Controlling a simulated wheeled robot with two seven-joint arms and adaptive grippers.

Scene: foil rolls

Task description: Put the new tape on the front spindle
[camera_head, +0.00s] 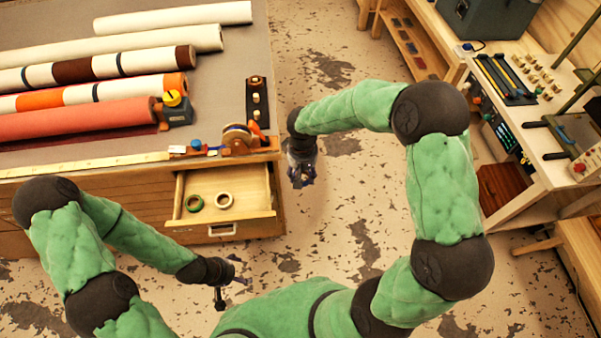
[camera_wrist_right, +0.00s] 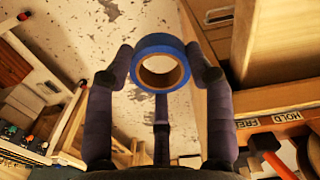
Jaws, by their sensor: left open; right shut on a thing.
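A blue tape roll (camera_wrist_right: 161,64) with a tan core is held between the fingers of my right gripper (camera_wrist_right: 162,75). In the head view my right gripper (camera_head: 302,170) is just right of the cabinet's front corner, over the floor, and the roll cannot be made out there. A wooden tape holder (camera_head: 237,138) stands on the worktop's front right corner, left of this gripper. I cannot tell its spindles apart. My left gripper (camera_head: 230,285) is open and empty, low in front of the cabinet.
Several long rolls lie on the worktop (camera_head: 215,80). A black rack (camera_head: 257,103) stands behind the holder. Floor is clear between the cabinet and the right-hand bench (camera_head: 535,160).

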